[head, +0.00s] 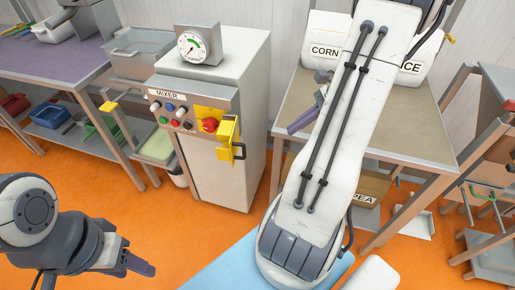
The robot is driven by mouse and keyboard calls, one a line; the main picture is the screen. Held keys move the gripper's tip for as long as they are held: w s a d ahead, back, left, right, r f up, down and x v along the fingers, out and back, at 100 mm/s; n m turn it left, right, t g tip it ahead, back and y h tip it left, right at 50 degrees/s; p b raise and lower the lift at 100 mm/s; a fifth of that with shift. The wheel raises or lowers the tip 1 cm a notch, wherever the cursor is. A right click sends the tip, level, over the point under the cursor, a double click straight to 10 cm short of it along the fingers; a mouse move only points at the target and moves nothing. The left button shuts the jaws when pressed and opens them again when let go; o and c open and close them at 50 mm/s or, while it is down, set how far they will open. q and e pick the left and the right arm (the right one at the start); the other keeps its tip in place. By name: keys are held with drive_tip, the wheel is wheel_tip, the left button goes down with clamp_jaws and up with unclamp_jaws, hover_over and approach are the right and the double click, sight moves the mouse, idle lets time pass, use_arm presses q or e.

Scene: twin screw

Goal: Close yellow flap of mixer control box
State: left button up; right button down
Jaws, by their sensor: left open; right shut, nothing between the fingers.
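The mixer control box (222,75) is a light cabinet with a sloped panel labelled MIXER, with coloured buttons and a dial on top. Its yellow flap (227,140) stands open at the panel's right end, sticking out to the front with a dark handle. A red knob (209,125) shows in the yellow housing beside it. My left gripper (140,266) is open at the lower left, well away from the flap. My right gripper (305,118) is shut and empty, right of the box and apart from the flap; my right arm partly hides it.
A table (408,130) with white bins labelled CORN and ICE stands at the right, partly behind my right arm. A purple-topped workbench (50,60) with trays below is at the left. Orange floor (105,205) is clear in front of the box.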

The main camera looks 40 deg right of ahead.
drive_tip(key=w+a+r+b+x, duration=0.1)
drive_tip(key=x, duration=1.1)
drive_tip(key=shift+w+a+r+b, duration=0.2)
drive_tip(key=shift+w+a+b, duration=0.1)
drive_tip(key=shift+a, duration=0.05)
